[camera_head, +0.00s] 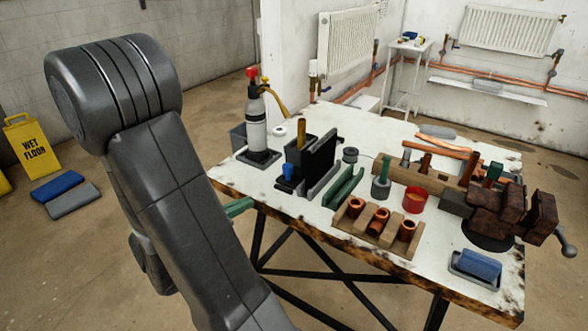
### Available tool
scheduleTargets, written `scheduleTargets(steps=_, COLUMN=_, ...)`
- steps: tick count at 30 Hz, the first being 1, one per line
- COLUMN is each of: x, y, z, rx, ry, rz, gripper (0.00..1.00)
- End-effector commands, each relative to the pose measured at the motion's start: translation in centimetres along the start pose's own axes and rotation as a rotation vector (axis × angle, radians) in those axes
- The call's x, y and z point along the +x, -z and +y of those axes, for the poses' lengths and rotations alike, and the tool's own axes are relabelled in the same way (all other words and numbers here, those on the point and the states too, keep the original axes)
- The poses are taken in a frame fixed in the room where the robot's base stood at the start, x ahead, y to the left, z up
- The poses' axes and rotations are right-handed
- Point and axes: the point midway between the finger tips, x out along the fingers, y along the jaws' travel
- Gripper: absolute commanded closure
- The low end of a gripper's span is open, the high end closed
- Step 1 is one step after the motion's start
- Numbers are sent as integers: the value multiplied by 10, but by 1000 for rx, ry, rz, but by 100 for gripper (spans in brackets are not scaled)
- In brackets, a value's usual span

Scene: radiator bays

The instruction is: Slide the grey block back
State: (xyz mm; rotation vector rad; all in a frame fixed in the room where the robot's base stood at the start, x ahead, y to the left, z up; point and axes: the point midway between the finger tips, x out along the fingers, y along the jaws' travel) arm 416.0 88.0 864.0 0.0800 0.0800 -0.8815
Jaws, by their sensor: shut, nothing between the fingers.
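My gripper is not in view. Only my grey arm links fill the left and lower left of the head view. Which thing is the grey block is not certain. A dark grey block-like piece (457,204) sits at the left side of the rusty brown vise (497,209), on the right of the workbench (330,214). A flat, rounded grey piece (436,131) lies at the bench's far edge. A black upright plate with a grey edge (322,163) stands left of the green channel (343,187).
A wooden rack with copper fittings (347,222) lies at the front, with a blue sponge in a tray (479,265) to its right. A grey bottle with red top (256,120) stands at the left. Radiators (510,30) hang behind. A wet-floor sign (31,146) stands left.

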Motion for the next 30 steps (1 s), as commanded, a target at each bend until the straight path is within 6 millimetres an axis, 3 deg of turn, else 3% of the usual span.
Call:
scheduleTargets(steps=3, x=-18, y=2, z=18, rx=-39, ry=-80, rz=-62, gripper=100)
scheduleTargets(steps=8, x=-17, y=0, z=23, rx=-46, ry=-98, rz=-80, gripper=100)
scheduleTargets(steps=30, x=70, y=-6, z=30, rx=-43, ry=-90, rz=-76, gripper=100)
